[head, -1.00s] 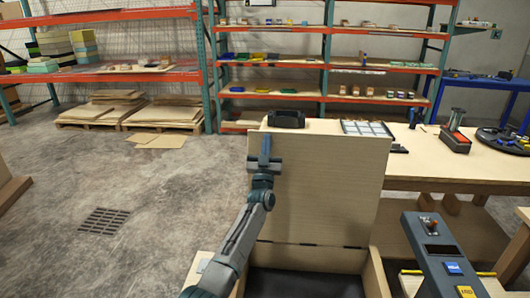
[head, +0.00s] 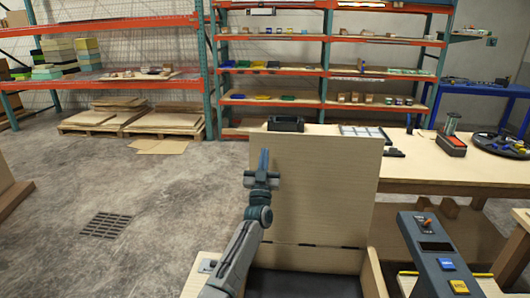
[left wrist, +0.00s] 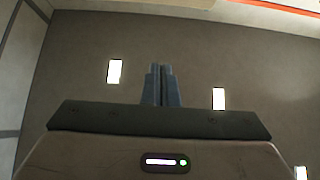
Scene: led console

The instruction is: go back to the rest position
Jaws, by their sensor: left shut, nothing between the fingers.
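My left gripper (head: 264,160) is raised in front of the upright wooden panel, near its left edge, with its fingers pointing up. In the left wrist view its fingers (left wrist: 160,85) are together with nothing between them. Behind them that view shows a dark ceiling or wall with bright light panels. My right gripper does not show in either view.
The wooden panel (head: 330,190) is the raised lid of a box below it. A grey console (head: 437,255) with a lever and buttons stands at the lower right. A wooden table (head: 420,172) lies behind. Shelves (head: 325,75) line the back. The floor at left is open.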

